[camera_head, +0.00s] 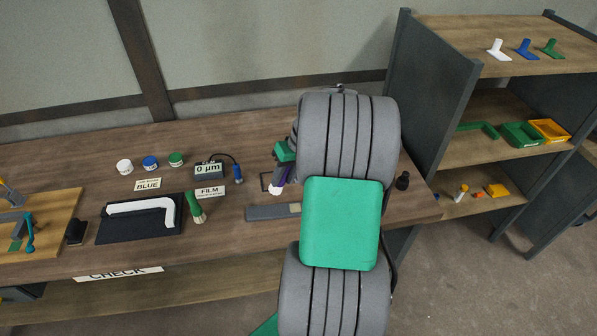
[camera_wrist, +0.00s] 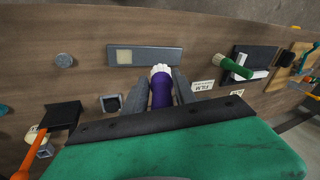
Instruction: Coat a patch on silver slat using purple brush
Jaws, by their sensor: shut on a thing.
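The purple brush (camera_wrist: 160,92) is between my gripper's (camera_wrist: 162,90) grey fingers, its white bristles pointing away from me. In the head view the purple brush (camera_head: 282,184) shows partly beside my arm, bristles down near the bench top. The silver slat (camera_wrist: 155,54) lies flat on the bench just beyond the bristles, with a pale square patch near its left end in the wrist view. In the head view the slat (camera_head: 265,213) lies in front of the brush, its patch end close to my arm. I cannot tell whether bristles and slat touch.
A green brush (camera_head: 196,208) stands by a black tray (camera_head: 125,232) with a white bent piece. The film gauge (camera_head: 208,170) reads 0 µm. White, blue and green pots (camera_head: 150,162) stand behind. A shelf unit (camera_head: 430,95) with bins is at the right. My arm hides the bench's right part.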

